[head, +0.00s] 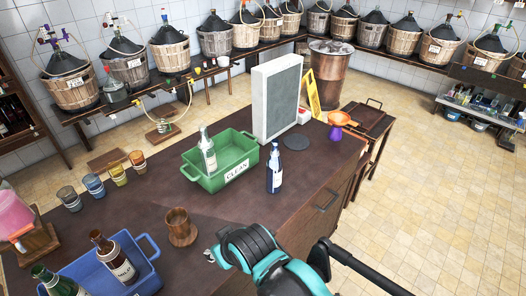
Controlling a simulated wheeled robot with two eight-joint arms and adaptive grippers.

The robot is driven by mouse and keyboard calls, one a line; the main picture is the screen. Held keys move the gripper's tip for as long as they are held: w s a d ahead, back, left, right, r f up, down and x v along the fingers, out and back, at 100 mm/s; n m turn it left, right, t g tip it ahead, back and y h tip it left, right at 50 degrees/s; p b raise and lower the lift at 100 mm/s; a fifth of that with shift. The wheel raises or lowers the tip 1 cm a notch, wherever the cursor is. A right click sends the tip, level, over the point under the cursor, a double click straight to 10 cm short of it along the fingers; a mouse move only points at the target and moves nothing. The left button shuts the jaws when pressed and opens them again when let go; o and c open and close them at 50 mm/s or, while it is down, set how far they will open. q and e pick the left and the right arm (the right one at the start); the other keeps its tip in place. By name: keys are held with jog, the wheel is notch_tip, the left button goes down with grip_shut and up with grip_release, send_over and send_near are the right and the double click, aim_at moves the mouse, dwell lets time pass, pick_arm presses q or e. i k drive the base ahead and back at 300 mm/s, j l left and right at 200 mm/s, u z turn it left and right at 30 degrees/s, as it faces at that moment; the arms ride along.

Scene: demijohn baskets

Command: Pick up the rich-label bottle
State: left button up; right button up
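Several bottles could be meant, and I cannot read which one has the rich label. A dark blue bottle (274,172) with a white label stands upright on the dark counter. A clear bottle (208,152) with a pale label stands in the green crate (238,173) marked CLEAN. A brown bottle (117,260) with a cream label and a dark green bottle (58,286) are in the blue crate (150,270). My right gripper (211,256) is at the counter's front edge, beside a brown cup, apart from the bottles; its fingers are mostly hidden. My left gripper is not in view.
A brown cup (180,228) stands between the blue crate and my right gripper. Several small glasses (94,186) line the left of the counter. Demijohn baskets line the walls.

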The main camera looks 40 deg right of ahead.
aim_at(274, 163)
jog(key=k+z, duration=0.1)
jog(key=z, duration=0.35)
jog(key=k+l+z, duration=0.1)
jog(key=z, duration=0.3)
jog(key=k+l+z, duration=0.1)
jog(key=z, duration=0.35)
